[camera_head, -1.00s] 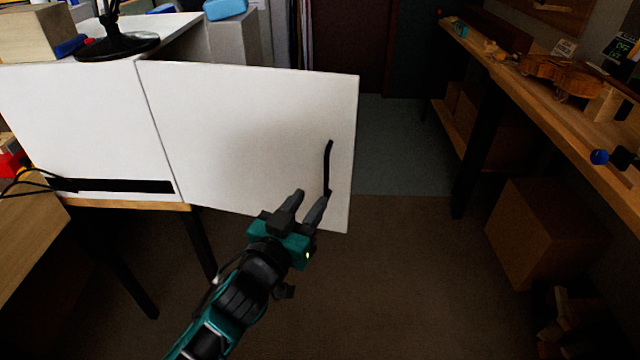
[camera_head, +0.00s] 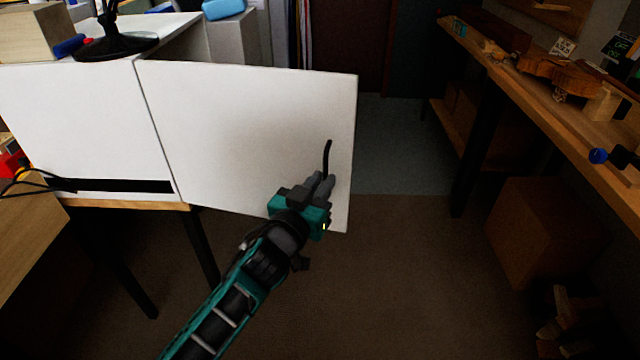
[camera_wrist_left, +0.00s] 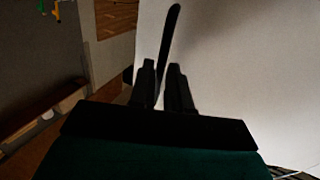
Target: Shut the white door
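The white door (camera_head: 240,130) stands open, swung out to the right from its hinged edge beside the white cabinet (camera_head: 75,120). A black bar handle (camera_head: 328,152) stands upright near the door's free edge. My left gripper (camera_head: 326,178) is at the lower part of this handle, its fingers close on either side of it. In the left wrist view the handle (camera_wrist_left: 168,35) rises from between the two fingers (camera_wrist_left: 162,75), with little gap left, and the door (camera_wrist_left: 250,70) fills the right side. The fingers hide the handle's lower end. My right gripper is not in view.
A black stand base (camera_head: 117,45) rests on top of the cabinet. The floor (camera_head: 400,270) between door and bench is clear.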

